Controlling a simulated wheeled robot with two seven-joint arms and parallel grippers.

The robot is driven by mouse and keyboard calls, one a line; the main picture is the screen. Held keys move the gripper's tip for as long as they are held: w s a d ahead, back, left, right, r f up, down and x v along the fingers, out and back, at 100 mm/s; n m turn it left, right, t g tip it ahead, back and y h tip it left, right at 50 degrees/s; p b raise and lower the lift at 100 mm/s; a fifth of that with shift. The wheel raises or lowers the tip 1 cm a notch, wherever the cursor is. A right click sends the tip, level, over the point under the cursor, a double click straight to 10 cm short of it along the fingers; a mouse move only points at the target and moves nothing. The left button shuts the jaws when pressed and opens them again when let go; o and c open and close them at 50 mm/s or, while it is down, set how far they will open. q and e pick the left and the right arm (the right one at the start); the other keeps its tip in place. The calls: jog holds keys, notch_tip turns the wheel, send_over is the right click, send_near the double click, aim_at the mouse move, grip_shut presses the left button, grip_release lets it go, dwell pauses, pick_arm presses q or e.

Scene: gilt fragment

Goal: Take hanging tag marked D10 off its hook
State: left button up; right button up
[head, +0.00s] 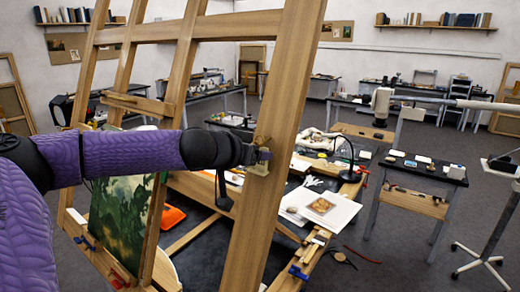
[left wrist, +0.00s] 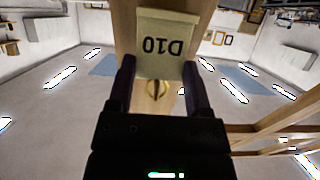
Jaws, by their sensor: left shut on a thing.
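The pale tag marked D10 (left wrist: 166,45) fills the top middle of the left wrist view, its lettering upside down there. A brass-coloured piece (left wrist: 156,89), which looks like the hook, shows at the tag's edge against the wood. My left gripper (left wrist: 157,80) has one finger on each side of the tag and is shut on it. In the head view my left gripper (head: 262,155) is at the easel's right upright, with part of the tag (head: 259,168) just below it. I cannot tell whether the tag is still on the hook. My right gripper is not in view.
The wooden easel (head: 278,100) stands close in front, holding a green painting (head: 122,215) low down. A bench with papers (head: 318,207) and a black lamp (head: 345,155) is behind it. Side tables (head: 425,168) stand to the right, with open floor between.

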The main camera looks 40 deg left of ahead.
pick_arm(q)
jog(key=s, duration=0.1)
jog(key=s+b, duration=0.1)
jog(key=s, duration=0.1)
jog(key=s+b, duration=0.1)
jog(key=shift+s+d, duration=0.25)
jog(key=shift+d, duration=0.1)
dwell(0.5)
dwell(0.4)
